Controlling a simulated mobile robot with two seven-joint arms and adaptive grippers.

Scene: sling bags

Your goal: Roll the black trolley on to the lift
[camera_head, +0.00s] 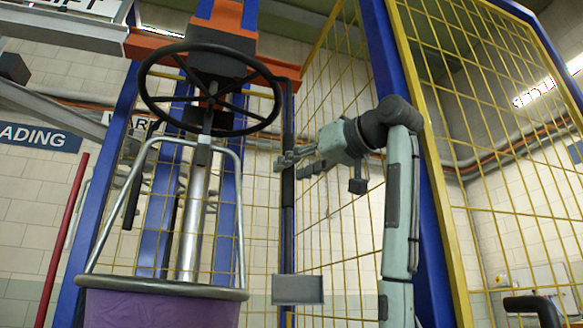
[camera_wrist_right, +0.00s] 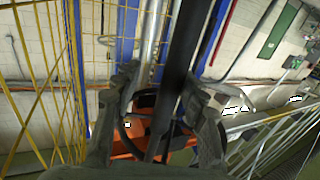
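The lift appears to be the blue-post frame (camera_head: 110,190) with an orange crosshead and yellow mesh. A black handwheel (camera_head: 275,88) is in front of it. A black upright bar (camera_head: 288,215) stands right of the wheel and also crosses the right wrist view (camera_wrist_right: 188,45). My right gripper (camera_head: 290,160) is at this bar. In the wrist view its fingers (camera_wrist_right: 160,95) are apart, with the bar between or just beyond them, nearer the right finger. I cannot tell whether they touch. A black curved handle (camera_head: 535,306) shows at bottom right; whether it belongs to the black trolley is unclear. My left gripper is out of view.
A purple bag (camera_head: 160,308) hangs under a grey rim with a metal hoop (camera_head: 238,210) at front left. Yellow mesh panels (camera_head: 490,120) stand at the right. A red pole (camera_head: 62,240) is at the left. The floor is hidden in the head view.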

